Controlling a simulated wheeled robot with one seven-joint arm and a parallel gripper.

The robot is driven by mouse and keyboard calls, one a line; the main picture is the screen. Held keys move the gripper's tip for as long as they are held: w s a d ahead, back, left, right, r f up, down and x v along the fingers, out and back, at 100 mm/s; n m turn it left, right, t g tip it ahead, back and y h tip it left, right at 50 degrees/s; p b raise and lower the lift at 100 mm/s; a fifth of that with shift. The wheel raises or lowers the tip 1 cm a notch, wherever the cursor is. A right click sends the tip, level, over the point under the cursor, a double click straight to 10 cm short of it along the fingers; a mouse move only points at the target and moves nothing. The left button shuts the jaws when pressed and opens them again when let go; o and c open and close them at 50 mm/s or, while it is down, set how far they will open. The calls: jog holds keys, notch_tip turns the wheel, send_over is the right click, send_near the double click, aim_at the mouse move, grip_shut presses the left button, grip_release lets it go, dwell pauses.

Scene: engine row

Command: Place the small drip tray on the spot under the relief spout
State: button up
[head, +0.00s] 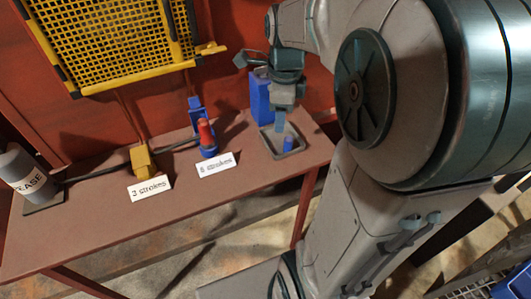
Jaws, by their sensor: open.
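A small dark grey square tray (269,146) sits on the right part of the reddish-brown bench, near its front edge. A short blue piece (288,144) shows inside its rim; I cannot tell whether it lies in the tray or stands in front of it. My gripper (281,121) points down over the back of the tray, fingers open. Whether the fingers touch the tray is not clear. A relief spout cannot be made out for certain; my gripper and arm hide part of the area behind the tray.
A blue box (260,97) stands just behind the tray. Left of it are a red-and-blue fitting (207,138), a yellow block (142,160), two white stroke signs (216,165) and a grey grease container (27,172). A yellow mesh guard (115,40) hangs above. The bench's (95,225) front left is clear.

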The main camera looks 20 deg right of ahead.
jog(key=s+a+f+n, duration=0.1)
jog(key=s+a+n, duration=0.3)
jog(key=n, duration=0.8)
jog(key=s+a+f+n+t, duration=0.1)
jog(key=s+a+n, duration=0.3)
jog(key=n, duration=0.7)
jog(key=shift+s+a+f+n+t, duration=0.3)
jog(key=shift+s+n, duration=0.1)
jog(key=shift+s, duration=0.45)
